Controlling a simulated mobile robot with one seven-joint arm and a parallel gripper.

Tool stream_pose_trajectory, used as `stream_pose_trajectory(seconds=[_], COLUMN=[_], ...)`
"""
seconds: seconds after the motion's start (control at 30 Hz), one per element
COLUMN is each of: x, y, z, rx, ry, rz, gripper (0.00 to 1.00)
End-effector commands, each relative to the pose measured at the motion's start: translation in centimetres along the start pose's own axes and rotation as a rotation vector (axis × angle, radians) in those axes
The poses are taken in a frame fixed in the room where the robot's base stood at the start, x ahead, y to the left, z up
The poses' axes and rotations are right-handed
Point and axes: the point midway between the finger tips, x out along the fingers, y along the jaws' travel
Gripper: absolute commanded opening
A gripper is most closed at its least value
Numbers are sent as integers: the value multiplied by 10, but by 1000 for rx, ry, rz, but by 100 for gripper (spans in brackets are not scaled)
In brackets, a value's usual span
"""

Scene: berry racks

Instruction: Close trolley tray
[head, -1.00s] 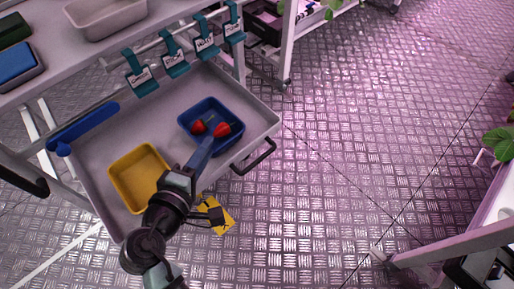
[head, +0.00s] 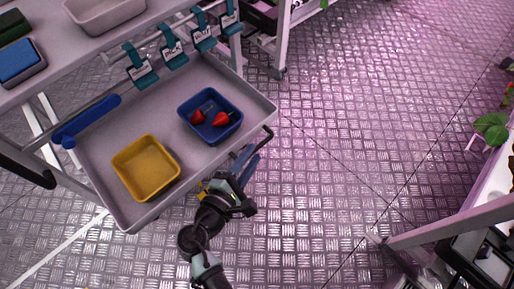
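The trolley tray (head: 110,212) is a grey drawer-like tray, pulled out from under the trolley's top shelf. Inside it sit a blue bin (head: 184,107) with red strawberries (head: 220,119) and a yellow bin (head: 147,168). A dark handle (head: 266,137) is on the tray's front side, at the right. My gripper (head: 246,163) is just outside the tray front, close to the handle. Its fingers look narrow and partly overlap the handle area, so I cannot tell whether they touch it or how far apart they are.
The trolley's top shelf (head: 62,55) carries a blue block (head: 17,62) and a pale container (head: 103,14). Teal labelled tags (head: 140,68) hang over the tray's back side. A blue tool (head: 90,121) lies at the tray's left. Metal floor is clear to the right, up to a white rack (head: 450,232).

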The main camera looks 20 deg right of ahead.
Motion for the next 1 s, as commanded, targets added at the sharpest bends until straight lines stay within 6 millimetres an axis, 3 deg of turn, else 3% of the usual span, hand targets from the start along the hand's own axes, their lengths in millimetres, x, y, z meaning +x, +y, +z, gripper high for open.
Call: stream_pose_trajectory(seconds=[0.2, 0.6, 0.77, 1.0], x=[29, 36, 36, 36], y=[-1, 0, 0, 0], z=[-1, 0, 0, 0], rx=[2, 1, 2, 2], ry=[-1, 0, 0, 1], rz=[-1, -1, -1, -1], gripper=[27, 27, 0, 0])
